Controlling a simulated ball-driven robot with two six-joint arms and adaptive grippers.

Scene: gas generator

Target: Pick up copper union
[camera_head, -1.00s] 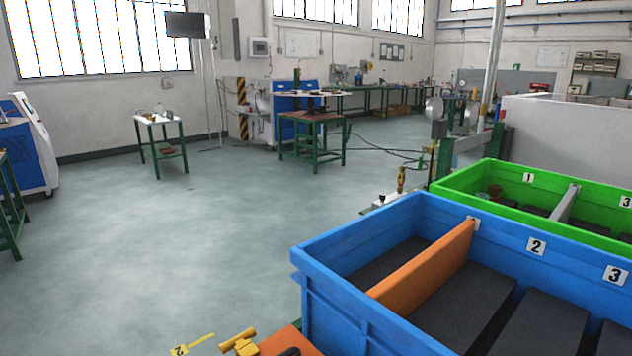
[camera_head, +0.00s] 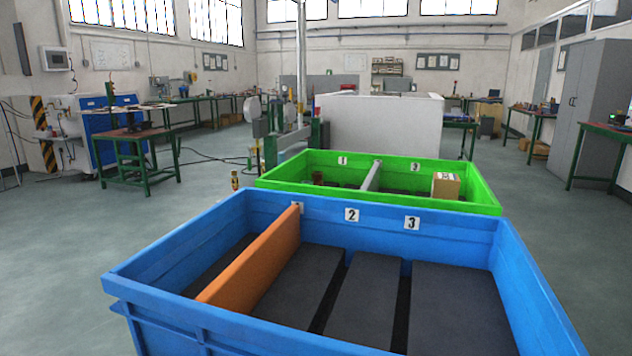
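No copper union can be made out in this view. A small brownish item (camera_head: 318,178) sits in the left part of the green crate (camera_head: 480,192), near label 1; it is too small to identify. The blue crate (camera_head: 185,243) stands in front, with an orange divider (camera_head: 252,262) and dark panels on its floor; I see no loose part in it. Neither of my grippers is in view.
A cardboard box (camera_head: 446,186) sits in the right part of the green crate. A grey divider (camera_head: 372,177) splits that crate. A small yellow item (camera_head: 234,180) shows left of it. Workbenches line the walls. The floor at left is open.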

